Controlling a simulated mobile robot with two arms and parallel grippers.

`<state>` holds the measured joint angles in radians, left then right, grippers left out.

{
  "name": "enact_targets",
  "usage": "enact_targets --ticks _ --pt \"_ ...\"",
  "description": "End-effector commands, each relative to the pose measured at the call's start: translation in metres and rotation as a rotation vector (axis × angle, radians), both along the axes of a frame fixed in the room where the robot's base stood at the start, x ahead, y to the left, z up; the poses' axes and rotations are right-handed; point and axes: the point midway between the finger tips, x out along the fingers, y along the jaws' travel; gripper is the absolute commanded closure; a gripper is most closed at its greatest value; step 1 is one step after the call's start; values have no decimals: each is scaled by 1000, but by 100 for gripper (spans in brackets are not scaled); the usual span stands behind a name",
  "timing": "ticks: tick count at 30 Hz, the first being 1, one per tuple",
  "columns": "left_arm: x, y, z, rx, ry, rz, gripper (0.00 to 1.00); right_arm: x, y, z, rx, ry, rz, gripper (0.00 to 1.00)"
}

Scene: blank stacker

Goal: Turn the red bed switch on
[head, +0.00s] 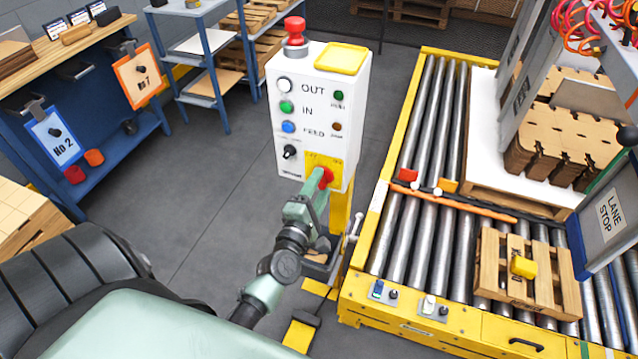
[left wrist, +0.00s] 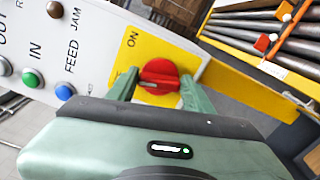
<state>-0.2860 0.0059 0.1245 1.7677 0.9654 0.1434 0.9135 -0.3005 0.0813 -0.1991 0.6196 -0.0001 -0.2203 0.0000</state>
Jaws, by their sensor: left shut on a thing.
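The red bed switch (head: 327,174) is a red rotary knob on a yellow plate at the bottom of a white control box (head: 308,150). In the left wrist view the red knob (left wrist: 159,73) stands between my fingers, with the word ON printed on the yellow plate (left wrist: 137,52) beside it. My left gripper (head: 320,182) is shut on the knob, one finger at each side, and its fingers also show in the left wrist view (left wrist: 157,82). Part of the plate is hidden behind the gripper. I cannot tell which mark the knob points to. My right gripper is not in view.
A yellow-framed roller conveyor (head: 395,240) with a wooden pallet (head: 525,290) lies to the right. A blue bench (head: 110,130) stands left. Grey floor between is clear.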

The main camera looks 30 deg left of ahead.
Motion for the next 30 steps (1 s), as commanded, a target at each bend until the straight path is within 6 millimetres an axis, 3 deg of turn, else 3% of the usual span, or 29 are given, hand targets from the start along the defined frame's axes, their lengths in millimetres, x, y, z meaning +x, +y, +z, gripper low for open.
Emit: enact_targets --ticks 30 --pt "-1 1 -5 880 213 0 90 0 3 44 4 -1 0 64"
